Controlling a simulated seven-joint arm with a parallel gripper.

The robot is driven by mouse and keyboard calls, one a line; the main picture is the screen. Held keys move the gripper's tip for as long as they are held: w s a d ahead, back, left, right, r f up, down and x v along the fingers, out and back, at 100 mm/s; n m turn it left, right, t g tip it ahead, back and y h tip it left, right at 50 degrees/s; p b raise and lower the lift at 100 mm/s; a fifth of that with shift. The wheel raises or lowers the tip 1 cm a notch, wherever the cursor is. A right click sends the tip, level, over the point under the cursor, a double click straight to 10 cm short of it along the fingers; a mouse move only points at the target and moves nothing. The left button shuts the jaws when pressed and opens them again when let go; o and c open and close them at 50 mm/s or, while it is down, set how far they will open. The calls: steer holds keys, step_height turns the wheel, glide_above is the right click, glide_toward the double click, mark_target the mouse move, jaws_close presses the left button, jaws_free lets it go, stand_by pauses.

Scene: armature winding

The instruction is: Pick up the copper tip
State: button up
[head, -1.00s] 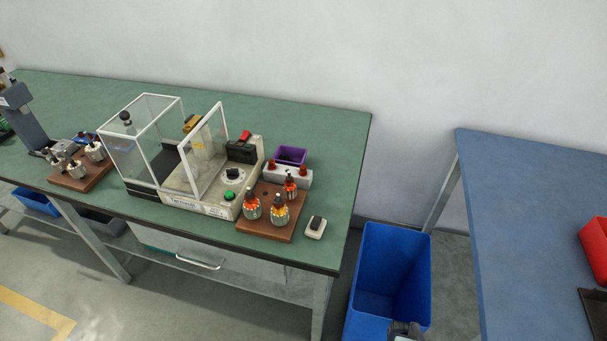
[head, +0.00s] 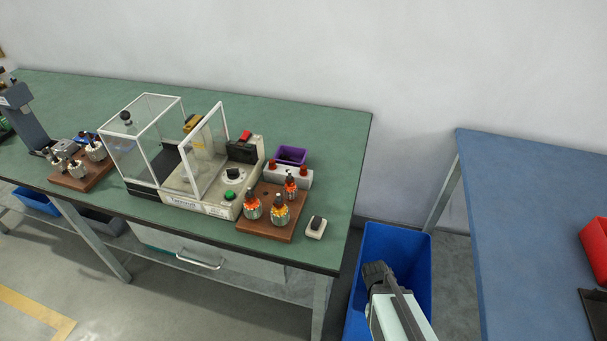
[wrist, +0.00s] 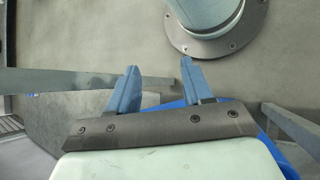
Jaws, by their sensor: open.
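I cannot make out a copper tip for certain. Two small reddish-brown pieces stand on a white block (head: 293,178) at the right end of the green bench, and they are too small to identify. My gripper (head: 376,272) is over the blue bin, to the right of the bench and well apart from the block. In the wrist view my gripper (wrist: 159,80) has its two blue fingers apart with nothing between them.
On the green bench (head: 330,130) stand a machine with clear guards (head: 205,195), a wooden board with several armatures (head: 270,228), a purple tray (head: 291,155) and a small switch box (head: 316,228). The blue bin (head: 398,240) stands between the bench and a blue table (head: 530,220).

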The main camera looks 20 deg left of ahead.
steer(key=w+a+r+m+t+y, duration=0.2)
steer(key=w+a+r+t, duration=0.15)
steer(key=w+r, duration=0.9)
steer(key=w+a+r+m+t+y, duration=0.3)
steer(key=w+r, duration=0.6)
steer(key=w, duration=0.7)
steer(key=w+a+r+m+t+y, duration=0.15)
steer(key=w+a+r, duration=0.35)
steer(key=w+r, duration=0.7)
step_height(320, 180, up, 12)
steer(key=m+h, duration=0.2)
steer(key=m, duration=0.1)
glide_above(304, 167)
steer(key=shift+g+y, duration=0.25)
steer(key=shift+g, duration=0.05)
steer(key=f, duration=0.7)
steer(key=shift+s, duration=0.3)
steer(key=shift+w+f, duration=0.15)
steer(key=shift+f, duration=1.45)
steer(key=shift+w+f, duration=0.15)
steer(key=shift+f, duration=1.45)
steer(key=shift+c, duration=0.2)
